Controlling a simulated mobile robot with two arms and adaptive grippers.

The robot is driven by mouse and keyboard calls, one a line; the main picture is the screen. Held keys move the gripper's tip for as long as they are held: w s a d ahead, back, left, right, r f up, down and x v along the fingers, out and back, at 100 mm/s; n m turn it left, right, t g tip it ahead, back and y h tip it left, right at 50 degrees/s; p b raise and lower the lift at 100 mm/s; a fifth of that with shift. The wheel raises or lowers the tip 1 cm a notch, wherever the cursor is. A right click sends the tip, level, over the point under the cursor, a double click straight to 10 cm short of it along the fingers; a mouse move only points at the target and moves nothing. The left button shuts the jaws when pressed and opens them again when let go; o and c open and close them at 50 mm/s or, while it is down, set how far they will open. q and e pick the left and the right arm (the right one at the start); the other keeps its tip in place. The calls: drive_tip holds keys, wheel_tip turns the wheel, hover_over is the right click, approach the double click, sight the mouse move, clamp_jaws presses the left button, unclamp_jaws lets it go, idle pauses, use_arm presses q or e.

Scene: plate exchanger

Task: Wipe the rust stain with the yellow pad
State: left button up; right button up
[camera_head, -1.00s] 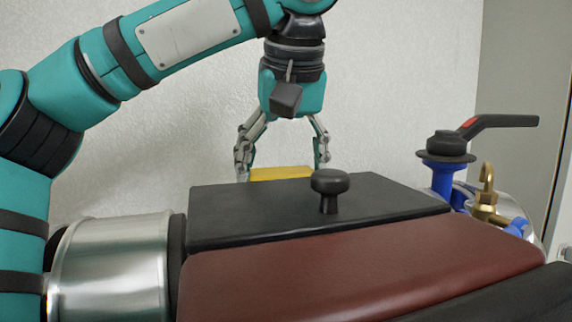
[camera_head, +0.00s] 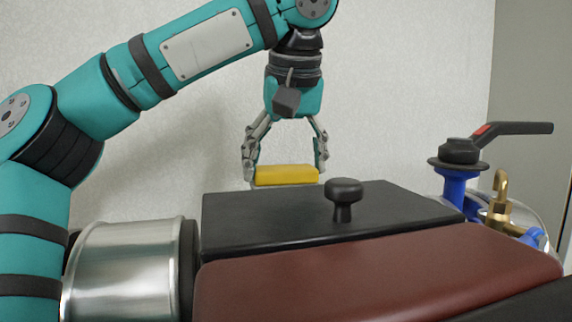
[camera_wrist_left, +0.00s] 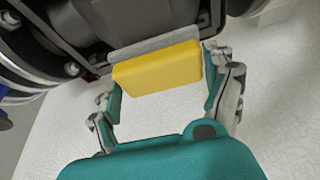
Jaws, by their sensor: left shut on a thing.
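The yellow pad (camera_head: 287,175) is held between the fingers of my left gripper (camera_head: 285,172), just behind and above the far edge of the black lid. The gripper points down and is shut on the pad. In the left wrist view the yellow pad (camera_wrist_left: 157,70) lies between the fingertips, with a grey layer (camera_wrist_left: 155,43) along its far side. I see no rust stain in either view. My right gripper is not in view.
A blue valve with a black lever (camera_head: 510,128) and a brass fitting (camera_head: 498,190) stand at right. A white wall is behind.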

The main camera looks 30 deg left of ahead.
use_arm(q)
wheel_tip(320, 180, up, 5)
drive_tip(key=shift+s+d+r, duration=0.1)
drive_tip(key=shift+r, duration=0.1)
idle(0.4)
drive_tip(key=shift+r, duration=1.5)
drive_tip(key=shift+f, duration=0.1)
